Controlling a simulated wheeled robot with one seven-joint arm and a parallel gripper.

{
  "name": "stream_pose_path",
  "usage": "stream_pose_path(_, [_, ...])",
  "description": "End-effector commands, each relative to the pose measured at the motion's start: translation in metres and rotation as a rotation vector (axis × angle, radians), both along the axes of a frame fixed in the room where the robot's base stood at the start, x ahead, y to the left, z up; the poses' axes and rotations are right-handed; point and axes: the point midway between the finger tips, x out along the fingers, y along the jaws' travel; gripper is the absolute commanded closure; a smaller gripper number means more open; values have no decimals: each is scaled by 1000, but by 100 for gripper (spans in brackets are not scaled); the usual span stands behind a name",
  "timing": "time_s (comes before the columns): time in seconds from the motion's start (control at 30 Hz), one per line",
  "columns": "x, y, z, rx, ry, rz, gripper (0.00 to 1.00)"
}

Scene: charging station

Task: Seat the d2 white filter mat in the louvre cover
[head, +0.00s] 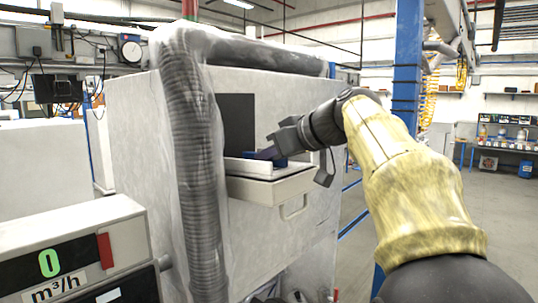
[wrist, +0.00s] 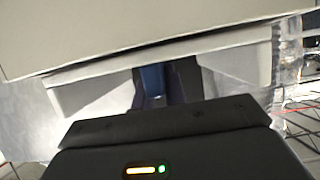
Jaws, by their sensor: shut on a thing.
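A white slab, which looks like the filter mat (head: 248,165), lies level over the top of a beige drawer-like housing (head: 268,188) with a handle, apparently the louvre cover. My gripper (head: 280,161) reaches in from the right and is shut on the slab at its right part. In the wrist view a blue finger (wrist: 153,82) sits against a pale slab (wrist: 85,92), under a broad beige panel (wrist: 150,32). The gripper body hides the slab's near edge. I cannot tell whether the mat lies inside the housing or just on its rim. No d2 mark is readable.
The housing sticks out of a large grey cabinet (head: 150,135), below a dark square opening (head: 237,122). A thick ribbed hose (head: 190,150) runs down the cabinet's left front. A flow display (head: 65,265) stands at the lower left. A blue post (head: 407,65) rises behind my arm.

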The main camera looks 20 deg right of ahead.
Motion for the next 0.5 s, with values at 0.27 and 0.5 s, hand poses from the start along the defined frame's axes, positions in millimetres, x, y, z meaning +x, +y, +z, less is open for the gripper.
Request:
stream_pose_path(0.27, [0, 0, -5, 1, -1, 0, 100])
stream_pose_path(0.5, [-1, 0, -8, 1, -1, 0, 100])
